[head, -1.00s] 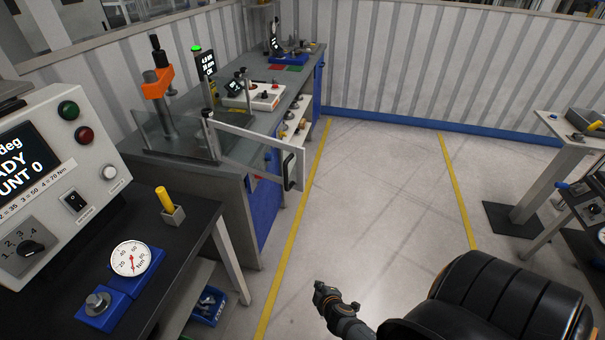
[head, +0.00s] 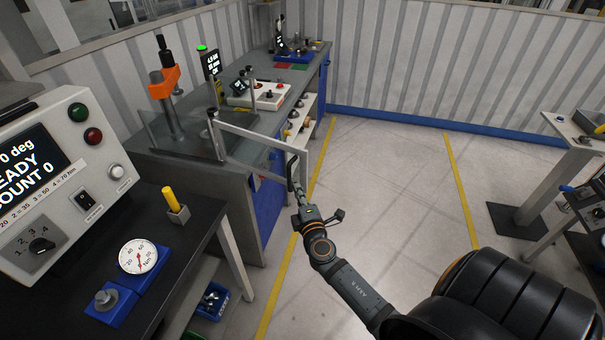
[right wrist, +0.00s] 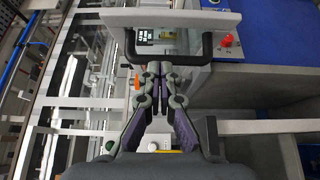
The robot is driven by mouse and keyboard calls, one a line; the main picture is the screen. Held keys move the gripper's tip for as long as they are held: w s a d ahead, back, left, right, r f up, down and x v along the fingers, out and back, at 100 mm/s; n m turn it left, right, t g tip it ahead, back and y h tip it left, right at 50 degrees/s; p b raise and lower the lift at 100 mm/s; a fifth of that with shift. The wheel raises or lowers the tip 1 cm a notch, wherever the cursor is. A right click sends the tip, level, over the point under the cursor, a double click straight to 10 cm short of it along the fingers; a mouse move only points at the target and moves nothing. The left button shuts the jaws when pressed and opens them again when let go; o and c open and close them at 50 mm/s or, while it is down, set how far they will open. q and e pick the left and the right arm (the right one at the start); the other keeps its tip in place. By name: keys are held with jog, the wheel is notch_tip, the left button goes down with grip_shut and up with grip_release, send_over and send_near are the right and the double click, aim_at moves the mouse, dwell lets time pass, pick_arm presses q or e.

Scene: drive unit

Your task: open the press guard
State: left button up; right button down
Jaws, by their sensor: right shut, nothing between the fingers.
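The press guard (head: 250,139) is a clear panel in a pale frame, hinged at a post beside the press (head: 167,100). It stands swung out at an angle past the bench's front edge. Its black bar handle (head: 291,172) is at the free end and also shows in the right wrist view (right wrist: 203,48). My right gripper (head: 295,192) is at the handle. In the right wrist view its fingertips (right wrist: 160,69) are together, overlapping the middle of the handle bar. Nothing is held between them; whether they touch the bar I cannot tell. My left gripper is out of view.
The press bench (head: 190,165) has a blue cabinet front. A dark table (head: 190,235) with a control box (head: 60,190) and a dial gauge (head: 138,256) stands at the near left. The floor (head: 385,190) on the right is clear up to a stand (head: 560,140).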

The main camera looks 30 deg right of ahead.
aim_at(299, 169)
jog(key=w+d+p, duration=0.1)
jog(key=w+d, duration=0.2)
jog(key=w, duration=0.1)
jog(key=shift+w+d, duration=0.15)
jog(key=shift+d, duration=0.25)
jog(key=shift+w+d, duration=0.1)
jog(key=shift+d, duration=0.3)
jog(key=shift+f, duration=0.1)
